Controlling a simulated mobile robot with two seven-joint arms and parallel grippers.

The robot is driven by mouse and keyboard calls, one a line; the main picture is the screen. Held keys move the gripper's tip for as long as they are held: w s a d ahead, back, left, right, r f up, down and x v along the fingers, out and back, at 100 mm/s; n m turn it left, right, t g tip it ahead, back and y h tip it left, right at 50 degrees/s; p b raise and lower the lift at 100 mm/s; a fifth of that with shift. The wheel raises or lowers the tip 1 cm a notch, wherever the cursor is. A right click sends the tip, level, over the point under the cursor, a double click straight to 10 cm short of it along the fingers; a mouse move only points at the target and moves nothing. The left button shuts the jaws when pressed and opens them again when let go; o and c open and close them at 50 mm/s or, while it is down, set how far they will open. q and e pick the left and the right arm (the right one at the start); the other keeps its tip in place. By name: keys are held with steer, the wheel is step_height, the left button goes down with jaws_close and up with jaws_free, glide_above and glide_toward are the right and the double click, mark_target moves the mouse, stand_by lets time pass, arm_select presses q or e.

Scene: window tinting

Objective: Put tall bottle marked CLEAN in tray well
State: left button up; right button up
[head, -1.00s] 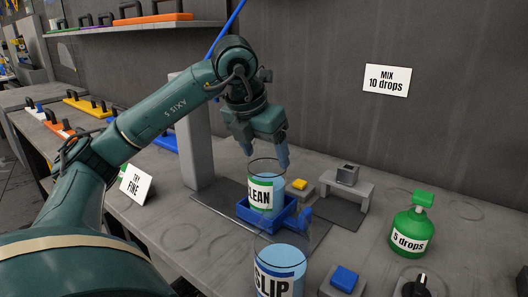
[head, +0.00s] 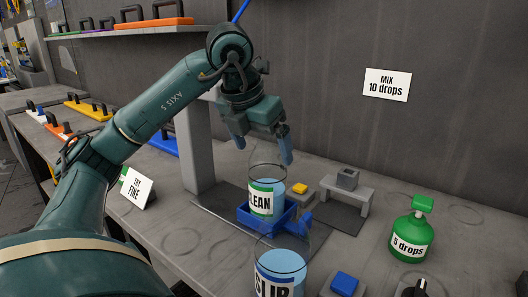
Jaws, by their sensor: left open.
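The tall clear bottle marked CLEAN (head: 266,198), with blue liquid and a green-edged label, stands upright in the blue tray (head: 246,216). Its base is hidden behind the tray's wall. My left gripper (head: 263,154) is open just above and behind the bottle's top, with its blue fingers spread apart and nothing between them. A second clear container with a blue-edged label, partly cut off and reading like SLIP (head: 281,272), stands in front of the tray. My right gripper is not in view.
A green bottle marked 5 drops (head: 412,238) stands at right. A small grey stand (head: 345,190) and a yellow-topped block (head: 299,188) sit behind the tray. A blue-topped block (head: 343,284) is at front. A grey post (head: 195,145) rises left of the tray.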

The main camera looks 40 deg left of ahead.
arm_select(q)
steer(key=p+v, duration=0.4)
steer(key=v, duration=0.5)
